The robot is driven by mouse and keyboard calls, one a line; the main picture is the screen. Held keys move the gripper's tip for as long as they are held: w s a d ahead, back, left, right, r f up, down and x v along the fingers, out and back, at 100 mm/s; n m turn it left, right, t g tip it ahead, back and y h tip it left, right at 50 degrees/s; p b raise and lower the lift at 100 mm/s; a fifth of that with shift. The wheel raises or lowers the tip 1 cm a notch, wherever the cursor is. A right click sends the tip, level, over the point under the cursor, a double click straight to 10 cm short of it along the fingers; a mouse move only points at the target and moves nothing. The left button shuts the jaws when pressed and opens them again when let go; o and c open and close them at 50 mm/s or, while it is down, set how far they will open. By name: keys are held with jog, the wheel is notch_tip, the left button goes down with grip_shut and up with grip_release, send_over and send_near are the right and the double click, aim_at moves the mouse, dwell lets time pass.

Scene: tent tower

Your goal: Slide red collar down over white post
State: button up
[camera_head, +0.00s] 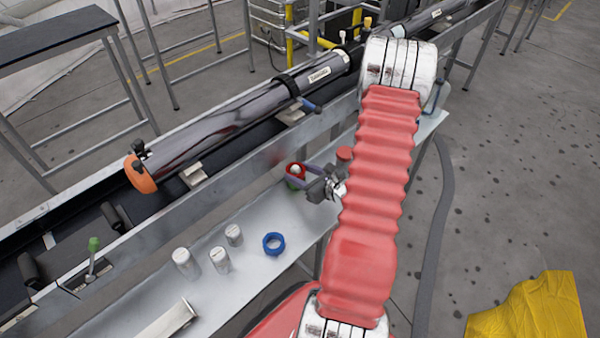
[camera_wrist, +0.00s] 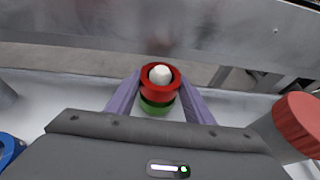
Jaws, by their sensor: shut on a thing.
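The red collar (camera_wrist: 158,92) is between the purple fingers of my gripper (camera_wrist: 160,88), which is shut on it. The rounded top of the white post (camera_wrist: 160,74) shows through the collar's opening, so the collar is around the post. A green ring (camera_wrist: 157,107) shows just below the collar; whether the two touch I cannot tell. In the head view my gripper (camera_head: 296,178) reaches left from the arm over the grey shelf, with the red collar (camera_head: 295,168) and the white post's top (camera_head: 296,170) at its fingertips. The post's lower part is hidden.
A blue ring (camera_head: 273,243) lies on the shelf (camera_head: 255,285), with several white cylinders (camera_head: 220,260) left of it. A red-topped cylinder (camera_wrist: 298,120) stands close to my gripper's right. The conveyor's metal side wall (camera_wrist: 160,40) rises behind the post.

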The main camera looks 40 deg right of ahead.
jog(key=shift+f, duration=0.6)
jog(key=o, duration=1.2)
jog(key=shift+s, duration=0.1)
jog(key=v, duration=1.3)
jog(key=shift+s+r, duration=0.15)
jog(key=shift+s, duration=0.1)
dwell(0.5)
